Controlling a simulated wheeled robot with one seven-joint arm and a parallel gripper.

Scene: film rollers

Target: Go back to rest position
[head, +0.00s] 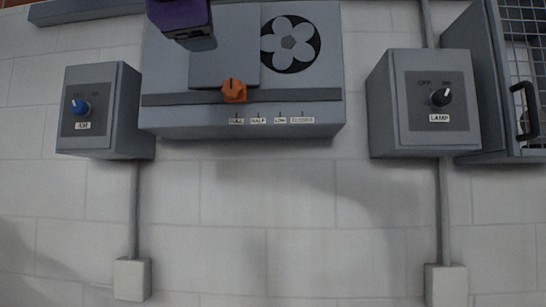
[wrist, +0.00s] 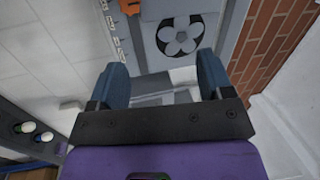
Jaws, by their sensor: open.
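My gripper (wrist: 161,66) shows in the wrist view with its two blue fingers spread wide apart and nothing held between them. In the head view a purple part of my arm hangs in from the top edge, in front of the grey vent box (head: 240,118). The orange slider handle (head: 234,91) sits on the box's dark rail, above the leftmost of the labels. It also shows in the wrist view (wrist: 130,6) at the top, apart from the fingers. The vent's fan-shaped opening (head: 290,44) is visible right of the grey plate.
A grey box with a blue knob (head: 81,107), labelled AIR, is on the wall at left. A box with a black knob (head: 441,97), labelled LAMP, is at right, beside a mesh-fronted cabinet (head: 520,85). The wrist view shows a brick wall (wrist: 270,40) at right.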

